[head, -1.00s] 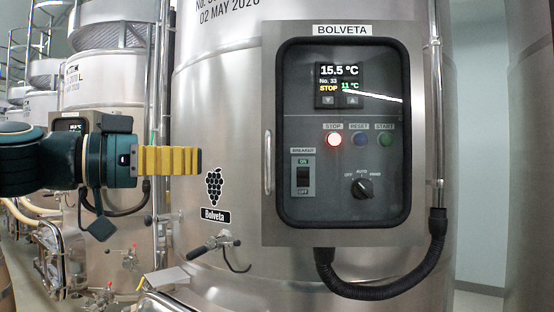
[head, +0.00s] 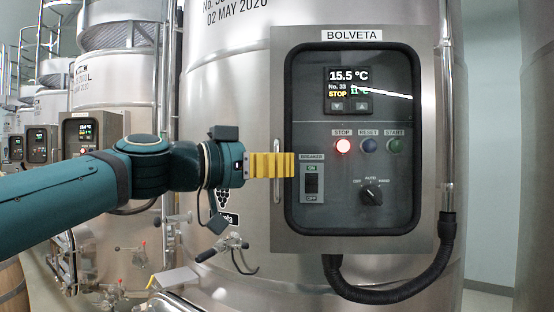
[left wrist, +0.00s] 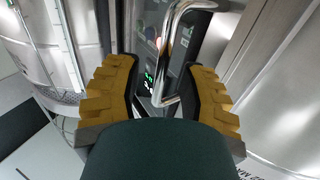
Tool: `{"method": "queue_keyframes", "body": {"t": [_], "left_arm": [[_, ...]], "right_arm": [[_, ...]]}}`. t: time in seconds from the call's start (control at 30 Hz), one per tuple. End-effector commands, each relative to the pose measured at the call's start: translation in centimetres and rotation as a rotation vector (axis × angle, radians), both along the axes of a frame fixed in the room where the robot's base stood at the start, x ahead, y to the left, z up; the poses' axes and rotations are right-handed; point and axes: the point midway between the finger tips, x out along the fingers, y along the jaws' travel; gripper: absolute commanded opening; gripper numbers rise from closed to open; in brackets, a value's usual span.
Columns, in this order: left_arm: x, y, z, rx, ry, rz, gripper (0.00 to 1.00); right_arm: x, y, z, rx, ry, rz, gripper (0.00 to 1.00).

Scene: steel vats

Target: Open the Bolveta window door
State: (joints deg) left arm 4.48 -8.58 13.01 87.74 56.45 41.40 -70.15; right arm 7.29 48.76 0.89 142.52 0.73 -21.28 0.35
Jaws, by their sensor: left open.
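The Bolveta window door (head: 345,222) is a dark-framed clear pane on a steel control box labelled BOLVETA. It looks shut. Its handle (head: 277,170), a vertical steel bar, is at the door's left side. My left gripper (head: 290,165) has yellow fingers and reaches in from the left, its tips overlapping the handle in the head view. In the left wrist view the left gripper (left wrist: 160,95) is open, and the chrome handle (left wrist: 172,50) stands between its two fingers. I cannot tell whether a finger touches it. My right gripper is not in view.
Behind the pane are a display (head: 347,91), a lit red stop button (head: 343,146), a breaker switch (head: 312,183) and a rotary knob (head: 372,195). A black hose (head: 395,293) loops below the box. A valve (head: 228,243) juts from the vat beneath my left arm.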

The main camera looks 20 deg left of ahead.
Motion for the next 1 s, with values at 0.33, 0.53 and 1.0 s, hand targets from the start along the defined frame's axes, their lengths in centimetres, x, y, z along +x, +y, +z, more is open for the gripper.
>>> {"method": "queue_keyframes", "body": {"t": [0.33,0.53,1.0], "left_arm": [[0.3,-0.3,0.0,0.001,-0.001,0.0,0.4],[0.3,-0.3,0.0,0.0,0.0,0.0,0.0],[-1.4,-1.2,0.1,0.001,-0.002,0.061,0.0]], "right_arm": [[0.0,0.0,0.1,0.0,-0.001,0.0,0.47],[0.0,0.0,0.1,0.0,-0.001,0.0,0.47],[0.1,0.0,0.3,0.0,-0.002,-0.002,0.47]]}}
